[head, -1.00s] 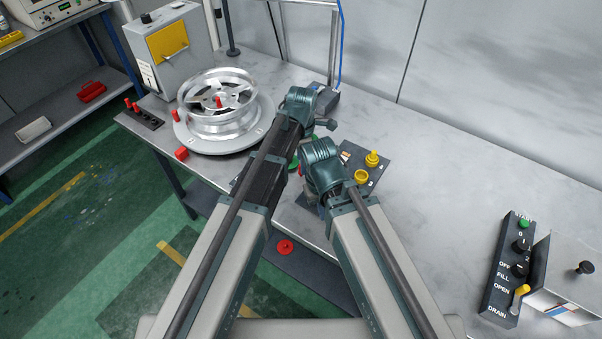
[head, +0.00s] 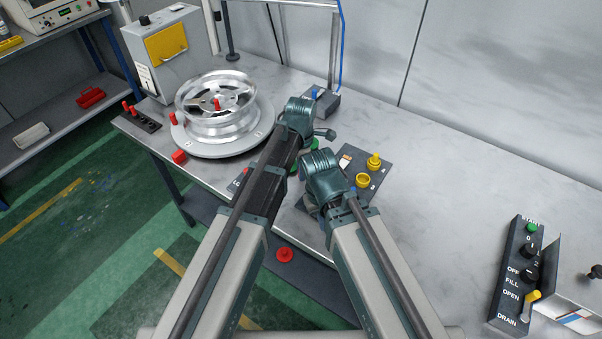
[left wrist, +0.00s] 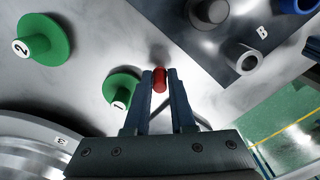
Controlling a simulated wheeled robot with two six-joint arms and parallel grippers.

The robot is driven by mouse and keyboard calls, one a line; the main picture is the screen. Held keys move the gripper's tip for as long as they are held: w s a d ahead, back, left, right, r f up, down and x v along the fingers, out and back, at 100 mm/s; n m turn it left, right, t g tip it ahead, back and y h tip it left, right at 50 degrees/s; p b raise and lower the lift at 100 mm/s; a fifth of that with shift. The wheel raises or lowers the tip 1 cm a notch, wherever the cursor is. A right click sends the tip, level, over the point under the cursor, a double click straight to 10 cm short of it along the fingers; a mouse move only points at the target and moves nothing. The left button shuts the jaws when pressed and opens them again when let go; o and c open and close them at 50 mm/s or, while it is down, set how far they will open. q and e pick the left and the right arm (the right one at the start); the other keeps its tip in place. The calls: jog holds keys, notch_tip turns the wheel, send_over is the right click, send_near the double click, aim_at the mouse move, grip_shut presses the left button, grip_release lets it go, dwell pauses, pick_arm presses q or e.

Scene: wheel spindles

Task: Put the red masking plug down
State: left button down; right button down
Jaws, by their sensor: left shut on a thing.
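The red masking plug (left wrist: 160,80) is between the fingertips of my left gripper (left wrist: 160,86) in the left wrist view. The gripper is shut on it, over the pale metal bench top, with a dark shadow just beyond the plug. I cannot tell whether the plug touches the bench. In the head view my left wrist (head: 298,112) is just right of the wheel, and the plug in its fingers is hidden. My right wrist (head: 322,168) is in front of it, over the bench's front part. Its fingertips are hidden.
A silver wheel (head: 237,118) stands on a round plate, with red plugs around it. Green pieces marked 1 (left wrist: 122,88) and 2 (left wrist: 42,40) are close to my left fingers. A dark board (left wrist: 215,60) holds grey pieces. The bench's right half (head: 450,165) is mostly clear.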

pick_arm(q)
jog(key=shift+r, duration=0.1)
pick_arm(e)
jog(key=shift+r, duration=0.1)
